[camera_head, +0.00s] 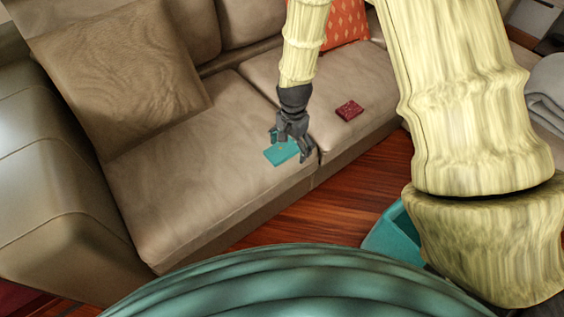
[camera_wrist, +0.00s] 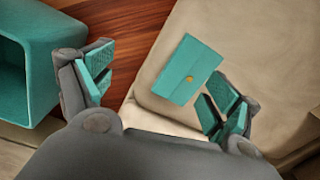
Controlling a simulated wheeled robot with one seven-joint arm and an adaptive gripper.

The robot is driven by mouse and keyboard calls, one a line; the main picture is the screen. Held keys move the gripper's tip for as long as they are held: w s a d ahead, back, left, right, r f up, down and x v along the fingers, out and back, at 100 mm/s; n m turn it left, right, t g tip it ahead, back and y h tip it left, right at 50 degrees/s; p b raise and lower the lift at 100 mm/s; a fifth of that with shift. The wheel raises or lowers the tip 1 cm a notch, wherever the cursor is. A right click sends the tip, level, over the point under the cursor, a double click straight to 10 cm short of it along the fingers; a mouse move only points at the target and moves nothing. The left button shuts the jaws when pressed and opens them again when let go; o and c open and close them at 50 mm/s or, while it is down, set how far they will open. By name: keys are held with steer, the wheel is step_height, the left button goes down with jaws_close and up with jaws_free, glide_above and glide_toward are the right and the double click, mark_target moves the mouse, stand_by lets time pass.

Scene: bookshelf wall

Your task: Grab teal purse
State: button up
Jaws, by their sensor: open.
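The teal purse (camera_head: 281,151) lies flat on the left seat cushion of the beige sofa, near its front edge. In the wrist view the purse (camera_wrist: 188,71) is a flat teal rectangle with a small yellow clasp. My gripper (camera_head: 287,150) is above the purse and partly covers it in the head view. In the wrist view my gripper (camera_wrist: 160,90) is open and empty. The purse shows beyond the fingers, closer to the right one. No contact between fingers and purse can be made out.
A dark red item (camera_head: 349,110) lies on the right seat cushion. A brown pillow (camera_head: 120,75) leans at the left, and an orange patterned pillow (camera_head: 347,22) at the back. A teal open container (camera_wrist: 22,70) stands on the wooden floor (camera_head: 345,195).

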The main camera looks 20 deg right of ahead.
steer(key=w+r+m+b, duration=0.3)
steer(key=w+r, duration=0.1)
steer(key=w, duration=0.1)
steer(key=b, duration=0.1)
glide_above(282, 150)
steer(key=f, duration=0.5)
steer(key=shift+d+f, duration=0.3)
steer(key=shift+d, duration=0.05)
steer(key=shift+a+f+b, duration=0.2)
steer(key=shift+f+b, duration=0.35)
steer(key=shift+f, duration=0.8)
steer(key=shift+a+f+b, duration=0.15)
steer(key=shift+f+b, duration=0.35)
steer(key=shift+f, duration=0.8)
steer(key=c, duration=1.1)
